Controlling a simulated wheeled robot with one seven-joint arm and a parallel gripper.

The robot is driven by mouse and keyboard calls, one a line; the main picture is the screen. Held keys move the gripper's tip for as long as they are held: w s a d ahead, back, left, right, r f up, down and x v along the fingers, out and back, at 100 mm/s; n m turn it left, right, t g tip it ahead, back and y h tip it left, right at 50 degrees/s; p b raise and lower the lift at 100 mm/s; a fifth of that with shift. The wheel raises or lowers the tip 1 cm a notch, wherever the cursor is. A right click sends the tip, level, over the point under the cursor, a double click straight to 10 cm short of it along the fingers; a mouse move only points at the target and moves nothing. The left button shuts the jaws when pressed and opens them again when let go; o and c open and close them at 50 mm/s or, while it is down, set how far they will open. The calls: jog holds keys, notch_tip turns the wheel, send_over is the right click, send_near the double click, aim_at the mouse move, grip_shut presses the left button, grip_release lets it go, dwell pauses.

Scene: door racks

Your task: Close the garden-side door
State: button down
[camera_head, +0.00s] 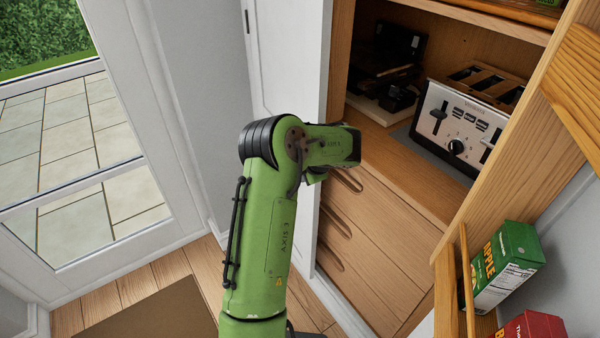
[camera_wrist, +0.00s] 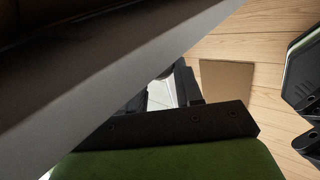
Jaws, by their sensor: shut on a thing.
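The garden-side door (camera_head: 285,50) appears to be the white panel on the left side of the wooden cupboard. It stands open, as the cupboard inside is in view. My green arm crosses in front of its lower part. In the wrist view, a large pale grey panel (camera_wrist: 120,75) cuts diagonally across the upper left. My gripper (camera_wrist: 162,90) shows its dark fingers beside and partly behind that panel, with a pale strip between them. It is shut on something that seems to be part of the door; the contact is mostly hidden. In the head view my arm hides the gripper.
The cupboard holds a toaster (camera_head: 468,120) above wooden drawers (camera_head: 375,235). A wooden rack (camera_head: 450,290) at right holds a green apple carton (camera_head: 505,262) and a red box (camera_head: 530,327). A glazed door (camera_head: 75,150) stands at left. A brown mat (camera_head: 150,315) lies on the wooden floor.

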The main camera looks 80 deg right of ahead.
jog(key=c, duration=0.7)
grip_release()
jog(key=shift+c, duration=0.2)
jog(key=p+v, duration=0.2)
jog(key=v, duration=1.3)
jog(key=shift+a+r, duration=0.2)
jog(key=shift+r, duration=0.05)
